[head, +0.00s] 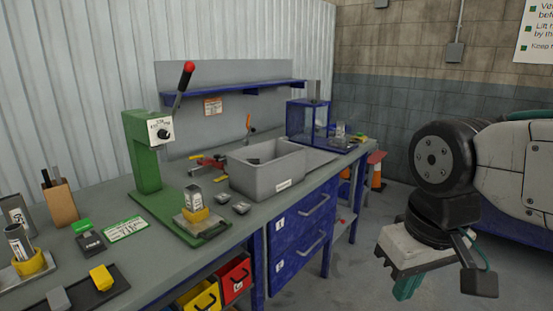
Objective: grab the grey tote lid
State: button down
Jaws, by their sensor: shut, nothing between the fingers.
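A grey open tote (262,172) stands on the bench, with a small pale label low on its front. A flat grey panel that looks like the tote lid (318,157) lies on the bench just right of the tote, partly hidden behind the tote's wall. I cannot tell whether it touches the tote. My gripper (405,290) is at the lower right, over the floor and well apart from the bench, tote and lid. It points down with its teal fingers shut and empty.
A green press (146,155) with a red-knobbed lever stands left of the tote. A blue-framed clear box (308,122) stands behind the lid. Blue drawers (296,245) are below. Open floor separates my gripper from the bench.

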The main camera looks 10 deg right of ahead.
aim_at(315, 158)
jog(key=z, duration=0.5)
jog(key=i, duration=0.45)
jog(key=z, duration=1.1)
jog(key=i, duration=1.35)
jog(key=u, duration=0.55)
jog(key=i, duration=0.65)
jog(key=u, duration=0.6)
